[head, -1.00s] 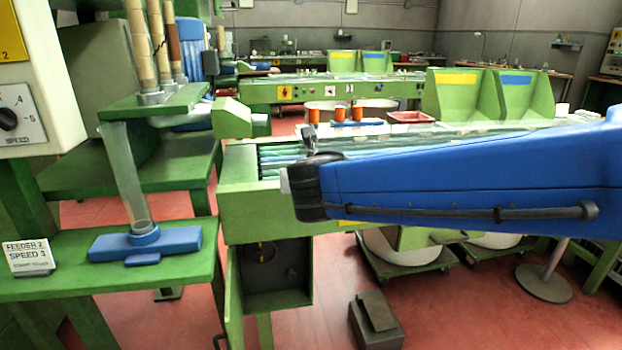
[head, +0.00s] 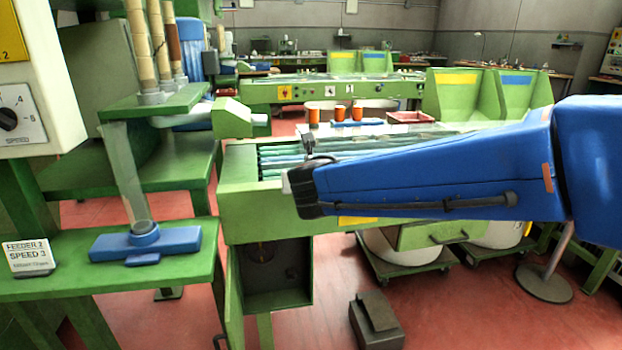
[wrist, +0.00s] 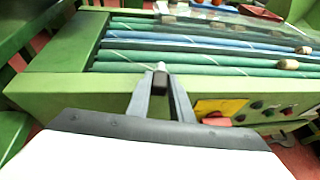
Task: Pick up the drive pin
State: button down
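I cannot pick out the drive pin for certain in either view. In the wrist view my gripper (wrist: 161,80) points out over the front edge of the green conveyor bench (wrist: 60,88). Its two grey fingers lean together toward their tips, where a small dark block with a pale end shows. I cannot tell whether that block is a fingertip or something held. In the head view the blue arm reaches in from the right, and its dark wrist is in front of the bench (head: 262,212). The gripper's fingers are mostly hidden there.
Below the bench is an open cabinet (head: 277,270) with a dim, unclear part inside. A dark box (head: 376,318) stands on the red floor. A feeder table (head: 110,275) with a blue fixture (head: 146,240) is at left. Corks (wrist: 288,64) lie on the conveyor.

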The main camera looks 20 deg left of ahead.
notch_tip(320, 180, up, 10)
dwell(0.7)
dwell(0.9)
